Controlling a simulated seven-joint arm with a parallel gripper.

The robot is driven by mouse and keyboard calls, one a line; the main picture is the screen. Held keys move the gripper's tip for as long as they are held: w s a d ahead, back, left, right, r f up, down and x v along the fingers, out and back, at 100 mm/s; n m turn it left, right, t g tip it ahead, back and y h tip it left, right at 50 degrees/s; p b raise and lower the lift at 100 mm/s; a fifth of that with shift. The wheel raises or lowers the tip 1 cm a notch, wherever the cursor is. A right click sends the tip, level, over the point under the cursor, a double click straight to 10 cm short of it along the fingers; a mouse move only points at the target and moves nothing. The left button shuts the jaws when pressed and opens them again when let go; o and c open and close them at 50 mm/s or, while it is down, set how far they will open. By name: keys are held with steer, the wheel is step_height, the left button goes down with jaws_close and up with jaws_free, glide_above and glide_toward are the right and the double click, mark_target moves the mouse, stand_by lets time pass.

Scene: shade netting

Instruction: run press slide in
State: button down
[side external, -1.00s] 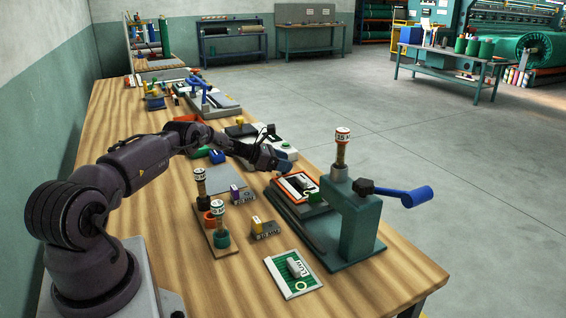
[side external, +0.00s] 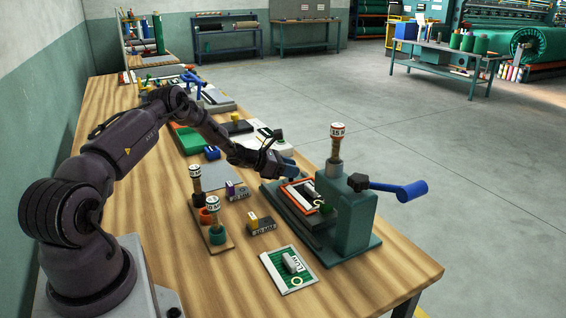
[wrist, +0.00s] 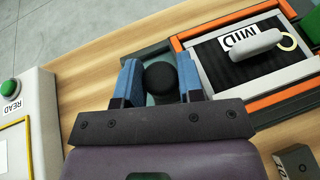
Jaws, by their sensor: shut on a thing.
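The green press (side external: 355,222) stands near the table's right edge, with a blue lever handle (side external: 405,191) on its right. In the wrist view, the tray's orange frame (wrist: 222,28) surrounds a black mesh piece (wrist: 228,68) with a "MID" label, a grey tag and a ring. My gripper (wrist: 161,70) has its blue fingers closed on either side of a black round knob (wrist: 160,84) at the slide's end. In the side view, my gripper (side external: 284,168) hides this knob.
A "LOW" sample card (side external: 275,262) lies in front of the press. A white box with a green button (wrist: 9,88) is beside my gripper.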

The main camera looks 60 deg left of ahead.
mark_target(295, 185)
steer(key=d, duration=0.5)
steer(key=c, duration=0.8)
jaws_free()
steer(key=shift+o, duration=0.2)
steer(key=shift+a, duration=0.1)
steer(key=shift+s+a+r, duration=0.2)
steer(key=shift+s, duration=0.25)
steer(key=v, duration=1.2)
steer(key=shift+d, duration=0.1)
